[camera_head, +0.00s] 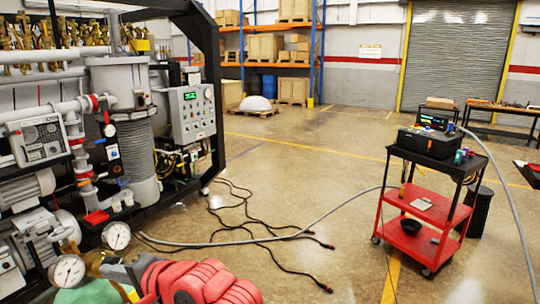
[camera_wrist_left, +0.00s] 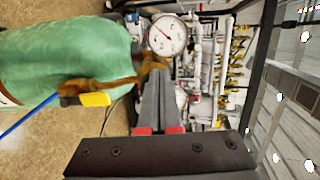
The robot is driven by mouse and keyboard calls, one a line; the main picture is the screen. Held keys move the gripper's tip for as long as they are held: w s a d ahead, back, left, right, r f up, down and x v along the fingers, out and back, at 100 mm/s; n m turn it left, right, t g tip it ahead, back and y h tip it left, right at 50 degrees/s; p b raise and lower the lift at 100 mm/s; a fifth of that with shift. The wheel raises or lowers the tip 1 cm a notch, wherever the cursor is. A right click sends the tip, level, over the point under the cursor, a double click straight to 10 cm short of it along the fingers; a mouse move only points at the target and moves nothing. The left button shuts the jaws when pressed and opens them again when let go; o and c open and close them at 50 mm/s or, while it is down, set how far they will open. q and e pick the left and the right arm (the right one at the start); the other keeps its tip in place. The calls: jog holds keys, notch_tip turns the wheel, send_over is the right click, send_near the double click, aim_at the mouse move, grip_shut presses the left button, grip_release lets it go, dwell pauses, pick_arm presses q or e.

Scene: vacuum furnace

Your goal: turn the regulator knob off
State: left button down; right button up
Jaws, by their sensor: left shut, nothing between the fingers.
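The brass regulator (camera_head: 97,260) sits above a green gas cylinder (camera_head: 88,293) at the lower left of the head view, with two round white gauges (camera_head: 117,236) (camera_head: 67,271). In the left wrist view the green cylinder (camera_wrist_left: 65,62) fills the left side, with brass fittings (camera_wrist_left: 112,84), a yellow piece (camera_wrist_left: 95,99) and one gauge (camera_wrist_left: 167,36). I cannot clearly make out the knob. My left gripper (camera_head: 116,271) is shut and empty beside the regulator; its dark fingers (camera_wrist_left: 159,75) run up close to the brass fittings. I cannot tell if they touch. My right gripper is not seen.
The furnace machine with its control panel (camera_head: 192,113) stands behind the regulator. Hoses and black cables (camera_head: 250,222) lie on the floor. A red cart (camera_head: 417,215) stands at the right. The floor between them is otherwise clear.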

pick_arm(q)
jog(key=shift+w+a+f, duration=0.1)
jog(key=shift+w+a, duration=0.1)
jog(key=shift+a, duration=0.45)
jog(key=shift+w+d+f, duration=0.1)
jog(key=shift+w+f, duration=0.05)
jog(key=shift+w, duration=0.05)
dwell(0.3)
